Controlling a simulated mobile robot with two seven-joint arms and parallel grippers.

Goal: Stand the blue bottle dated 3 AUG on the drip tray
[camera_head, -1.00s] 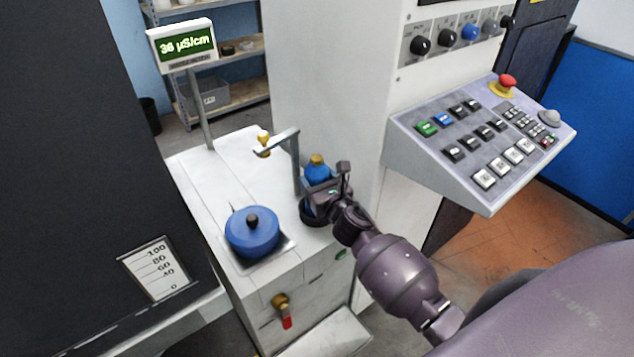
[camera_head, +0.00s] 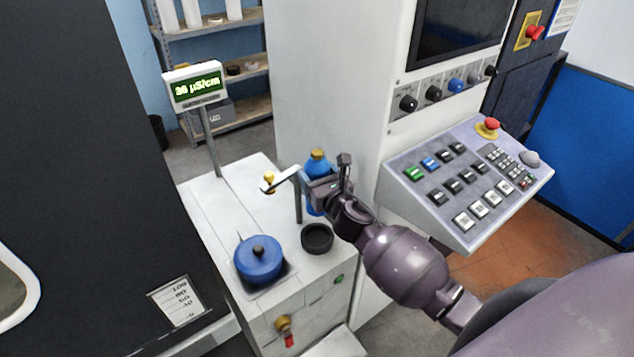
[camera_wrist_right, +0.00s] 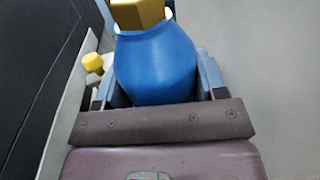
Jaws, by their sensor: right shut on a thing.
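A blue bottle (camera_head: 317,166) with a gold cap is held upright in my right gripper (camera_head: 320,186), above the bench top and behind a black round holder (camera_head: 317,238), which is now empty. In the right wrist view the bottle (camera_wrist_right: 155,65) fills the space between the two fingers, with its gold cap at the top edge. No date can be read on the bottle in either view. I cannot tell for certain which thing is the drip tray; a flat grey square plate (camera_head: 284,281) lies under a blue lidded pot (camera_head: 258,260). My left gripper is not in view.
A thin metal post with an arm (camera_head: 298,205) and a yellow-tipped piece (camera_head: 269,181) stands left of the bottle. A display on a pole (camera_head: 194,87) rises behind. The white bench top (camera_head: 225,205) is clear at the back left. A sloped button panel (camera_head: 465,180) is at right.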

